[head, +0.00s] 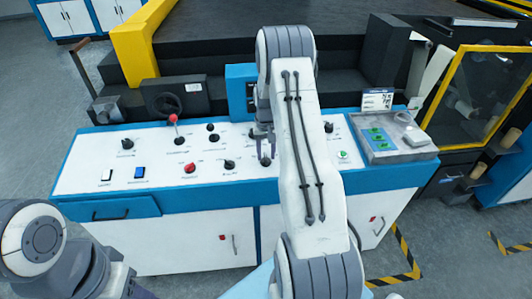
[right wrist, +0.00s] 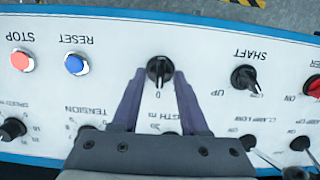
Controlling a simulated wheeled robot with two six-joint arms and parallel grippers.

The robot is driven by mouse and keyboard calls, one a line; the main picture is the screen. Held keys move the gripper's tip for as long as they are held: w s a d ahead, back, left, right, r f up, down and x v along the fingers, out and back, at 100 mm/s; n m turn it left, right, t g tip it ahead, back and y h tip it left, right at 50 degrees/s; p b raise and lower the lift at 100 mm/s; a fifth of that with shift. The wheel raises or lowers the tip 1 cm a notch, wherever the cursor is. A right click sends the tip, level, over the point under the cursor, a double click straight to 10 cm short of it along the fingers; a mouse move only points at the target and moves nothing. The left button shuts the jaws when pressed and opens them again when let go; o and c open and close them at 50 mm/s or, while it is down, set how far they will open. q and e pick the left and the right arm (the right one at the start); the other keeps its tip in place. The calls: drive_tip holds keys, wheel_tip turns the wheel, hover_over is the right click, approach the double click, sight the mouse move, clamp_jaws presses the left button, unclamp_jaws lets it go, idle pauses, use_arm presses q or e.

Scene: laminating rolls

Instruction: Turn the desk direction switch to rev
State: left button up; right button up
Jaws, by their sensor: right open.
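The white desk panel (head: 90,170) carries several black rotary switches. In the right wrist view, a black rotary switch (right wrist: 159,69) stands between the tips of my right gripper (right wrist: 158,78). A "0" is printed beside it; no direction or rev label is readable, so I cannot confirm it is the direction switch. The fingers are open, one on each side of the switch; contact cannot be told. In the head view my right gripper (head: 264,138) is over the panel, partly hidden by my arm. My left gripper is not visible; only its arm shows at lower left.
A SHAFT switch (right wrist: 244,77), a blue RESET button (right wrist: 75,65) and a red STOP button (right wrist: 22,60) flank the gripper. A red-topped lever (head: 175,128) stands further left. A grey tray (head: 392,150) lies at the desk's right end.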

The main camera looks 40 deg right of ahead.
drive_tip(key=shift+f, duration=0.55)
clamp_jaws()
drive_tip(key=shift+n, duration=0.3)
drive_tip(key=n+b, duration=0.1)
drive_tip(key=n, duration=0.2)
drive_tip(key=shift+w+n+h, duration=0.1)
drive_tip(key=shift+n+h, duration=0.2)
drive_tip(key=shift+h, duration=0.1)
drive_tip(key=n, duration=0.4)
drive_tip(key=shift+a+n+h+b, duration=0.1)
drive_tip(key=shift+n+h+b, duration=0.2)
drive_tip(key=shift+b, duration=0.05)
